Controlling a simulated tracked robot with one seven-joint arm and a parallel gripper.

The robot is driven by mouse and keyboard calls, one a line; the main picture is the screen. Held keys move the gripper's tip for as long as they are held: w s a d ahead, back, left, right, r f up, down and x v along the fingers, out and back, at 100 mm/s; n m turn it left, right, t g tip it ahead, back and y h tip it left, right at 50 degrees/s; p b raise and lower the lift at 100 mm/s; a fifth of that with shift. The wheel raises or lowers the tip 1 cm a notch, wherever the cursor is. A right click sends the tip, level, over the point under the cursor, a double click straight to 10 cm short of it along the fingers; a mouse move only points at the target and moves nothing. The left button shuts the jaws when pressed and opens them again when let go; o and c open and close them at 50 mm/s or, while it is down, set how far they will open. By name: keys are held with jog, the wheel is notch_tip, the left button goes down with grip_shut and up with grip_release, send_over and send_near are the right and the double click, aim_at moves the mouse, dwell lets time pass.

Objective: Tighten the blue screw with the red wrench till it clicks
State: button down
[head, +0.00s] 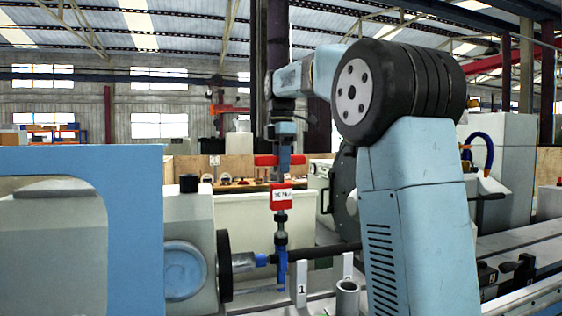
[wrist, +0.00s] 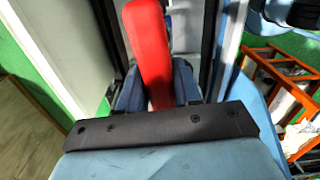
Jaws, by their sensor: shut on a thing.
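The red wrench (head: 281,197) hangs upright below my arm, with a red cross handle at the top, a red labelled block and a dark lower shaft. My gripper (head: 283,157) points down and is shut on the red handle. In the wrist view the red handle (wrist: 150,45) lies between the two fingers (wrist: 158,88). The wrench's lower end meets the top of a blue clamp-like part (head: 281,268) around the dark horizontal bar (head: 322,251). The blue screw is not clearly distinguishable there; I cannot tell whether the wrench is seated on it.
A dark round chuck or plate (head: 224,265) and blue-grey headstock stand left of the wrench. White numbered plates (head: 302,282) and a grey tube (head: 347,298) stand at lower right. A workbench with tools (head: 235,184) is behind. The wrist view shows an orange rack (wrist: 285,70).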

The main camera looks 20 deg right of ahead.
jog(key=shift+f, duration=0.75)
dwell(0.8)
jog(key=shift+f+m, duration=0.3)
jog(key=shift+m, duration=0.9)
